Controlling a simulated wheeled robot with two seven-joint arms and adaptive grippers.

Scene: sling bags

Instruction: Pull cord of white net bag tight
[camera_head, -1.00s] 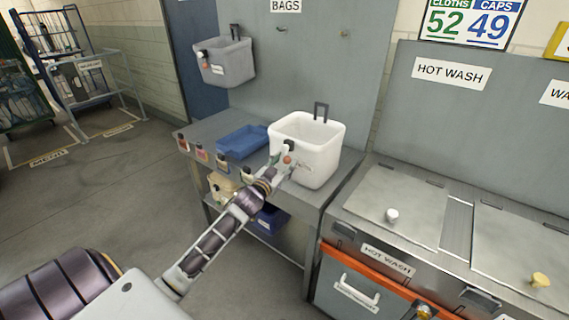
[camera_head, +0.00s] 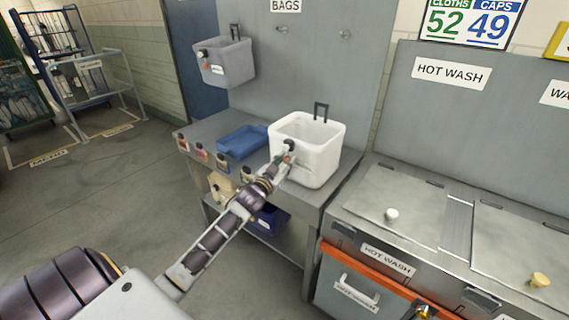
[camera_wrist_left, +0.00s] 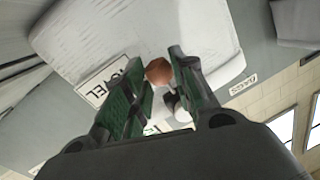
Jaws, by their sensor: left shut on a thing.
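The white net bag (camera_head: 318,164) stands open and upright on the grey bench, its dark hanging loop up at the back rim. A black cord piece (camera_head: 290,146) shows at its front left edge. My left gripper (camera_head: 284,160) is at the front left of the bag. In the left wrist view, my left gripper (camera_wrist_left: 166,88) has its green-padded fingers around a small orange-brown bead (camera_wrist_left: 158,71). The jaws are shut on this bead. The white bag (camera_wrist_left: 110,38) and its label (camera_wrist_left: 102,82) fill the view behind. The cord itself is mostly hidden.
A grey bag (camera_head: 226,64) hangs on the back panel at left. A blue tray (camera_head: 242,142) and several small bottles (camera_head: 222,161) stand on the bench left of the white bag. The hot wash unit (camera_head: 395,205) stands at right. A bare hook (camera_head: 344,34) is above.

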